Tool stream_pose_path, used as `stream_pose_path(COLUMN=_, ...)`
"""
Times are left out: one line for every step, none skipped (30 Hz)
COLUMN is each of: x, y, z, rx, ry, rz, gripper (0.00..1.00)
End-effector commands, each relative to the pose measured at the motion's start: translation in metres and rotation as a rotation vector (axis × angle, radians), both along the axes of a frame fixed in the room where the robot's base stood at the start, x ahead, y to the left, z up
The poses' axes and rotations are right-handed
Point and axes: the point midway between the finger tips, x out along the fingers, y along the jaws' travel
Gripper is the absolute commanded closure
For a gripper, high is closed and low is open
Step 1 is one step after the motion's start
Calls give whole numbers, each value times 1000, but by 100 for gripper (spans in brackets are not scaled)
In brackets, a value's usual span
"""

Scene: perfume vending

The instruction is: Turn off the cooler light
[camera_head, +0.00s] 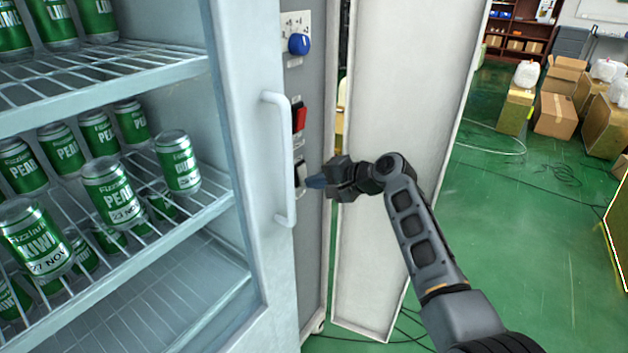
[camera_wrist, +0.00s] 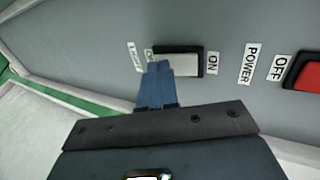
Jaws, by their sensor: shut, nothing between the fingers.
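The cooler (camera_head: 262,75) has a grey side panel with controls. The light switch is a white rocker in a black frame on this panel; it shows in the head view (camera_head: 300,174) and in the wrist view (camera_wrist: 180,64). In the wrist view a label reading LIGHT stands left of it, with a partly hidden label beside it, and ON stands at its right end. My gripper (camera_head: 316,182) is shut and empty. Its blue fingertips (camera_wrist: 158,70) overlap the rocker's left end, opposite ON. I cannot tell whether they press it or which way it is tilted.
A red power switch (camera_head: 299,117) and a blue knob (camera_head: 299,44) sit above on the panel. A white door handle (camera_head: 279,160) stands out close to the left. An open white panel (camera_head: 400,60) stands behind my gripper. Cans (camera_head: 178,163) fill the shelves.

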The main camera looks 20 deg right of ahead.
Motion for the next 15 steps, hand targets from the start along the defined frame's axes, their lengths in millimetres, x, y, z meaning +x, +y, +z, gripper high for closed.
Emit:
stream_pose_path(x=2, y=2, z=-1, rx=0, ry=1, rz=1, gripper=100)
stream_pose_path(x=3, y=3, z=-1, rx=0, ry=1, rz=1, gripper=100)
stream_pose_path(x=4, y=3, z=-1, rx=0, ry=0, rz=1, gripper=100)
stream_pose_path(x=4, y=3, z=-1, rx=0, ry=0, rz=1, gripper=100)
stream_pose_path(x=5, y=4, z=-1, rx=0, ry=0, rz=0, gripper=100)
stream_pose_path(x=5, y=4, z=-1, rx=0, ry=0, rz=0, gripper=100)
stream_pose_path(x=5, y=4, z=-1, rx=0, ry=0, rz=0, gripper=100)
stream_pose_path(x=5, y=4, z=-1, rx=0, ry=0, rz=0, gripper=100)
stream_pose_path(x=5, y=4, z=-1, rx=0, ry=0, rz=0, gripper=100)
stream_pose_path(x=5, y=4, z=-1, rx=0, ry=0, rz=0, gripper=100)
stream_pose_path(x=5, y=4, z=-1, rx=0, ry=0, rz=0, gripper=100)
stream_pose_path(x=5, y=4, z=-1, rx=0, ry=0, rz=0, gripper=100)
stream_pose_path(x=5, y=4, z=-1, rx=0, ry=0, rz=0, gripper=100)
stream_pose_path(x=5, y=4, z=-2, rx=1, ry=-1, rz=0, gripper=100)
stream_pose_path(x=5, y=4, z=-3, rx=4, ry=-3, rz=0, gripper=100)
